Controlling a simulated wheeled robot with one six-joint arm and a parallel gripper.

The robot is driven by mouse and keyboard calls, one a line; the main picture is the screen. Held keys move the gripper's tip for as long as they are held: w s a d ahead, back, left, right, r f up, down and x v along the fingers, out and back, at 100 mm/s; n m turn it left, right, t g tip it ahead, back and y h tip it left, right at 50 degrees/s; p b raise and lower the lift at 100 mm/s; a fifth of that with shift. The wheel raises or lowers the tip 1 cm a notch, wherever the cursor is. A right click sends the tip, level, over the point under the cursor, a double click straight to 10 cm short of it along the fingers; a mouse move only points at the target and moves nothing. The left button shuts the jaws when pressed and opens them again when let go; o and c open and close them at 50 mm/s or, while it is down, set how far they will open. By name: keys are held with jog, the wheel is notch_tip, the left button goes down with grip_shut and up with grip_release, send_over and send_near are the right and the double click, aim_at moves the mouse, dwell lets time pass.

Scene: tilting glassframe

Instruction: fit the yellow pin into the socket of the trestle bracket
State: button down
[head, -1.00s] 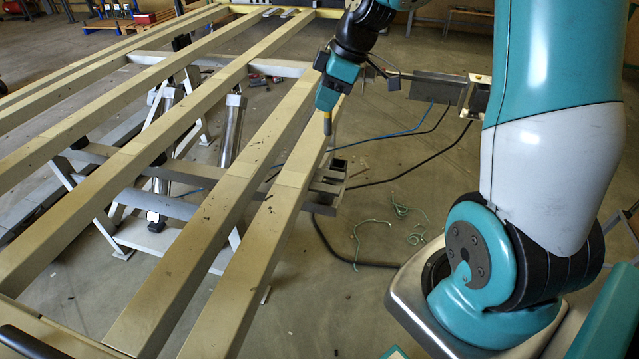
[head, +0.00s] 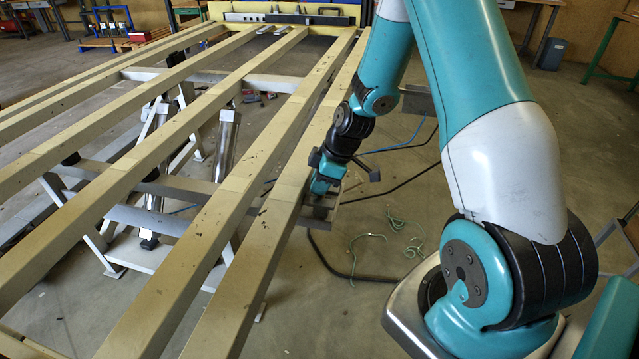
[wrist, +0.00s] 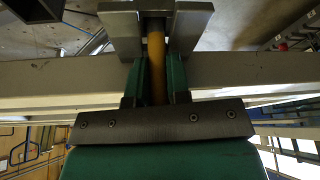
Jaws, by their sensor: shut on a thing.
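In the wrist view the yellow pin (wrist: 156,72) stands between the two green fingers of my gripper (wrist: 158,62), which is shut on it. The pin's dark far end lies between two grey metal blocks of the trestle bracket (wrist: 119,27). I cannot tell whether the end is inside the socket or only in front of it. In the head view my gripper (head: 321,207) is low beside the right-hand beam. The pin is not clearly visible there, and the bracket is mostly hidden behind my gripper and the beam.
The long beige beams of the frame (head: 262,232) run close along the left of my gripper. A pale beam (wrist: 245,70) crosses behind the fingers in the wrist view. Black cable and green string (head: 367,238) lie on the floor to the right, with open floor around them.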

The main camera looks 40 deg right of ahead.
jog(key=c, duration=1.4)
grip_release()
jog(key=shift+f, duration=0.1)
jog(key=shift+o, duration=0.2)
jog(key=v, duration=1.1)
jog(key=s+a+r+m+g, duration=0.1)
jog(key=s+a+r, duration=0.35)
jog(key=a, duration=0.45)
jog(key=s+a+r+g, duration=0.1)
jog(key=s+a+r, duration=0.3)
jog(key=a, duration=0.5)
jog(key=s+a+r+m, duration=0.1)
jog(key=s+a+r, duration=0.1)
jog(key=s, duration=0.3)
jog(key=s+a+r+m, duration=0.1)
jog(key=s+a+r, duration=0.1)
jog(key=s+a, duration=0.3)
jog(key=shift+s+r+g+y, duration=0.3)
jog(key=shift+s+g, duration=0.1)
jog(key=shift+s, duration=0.45)
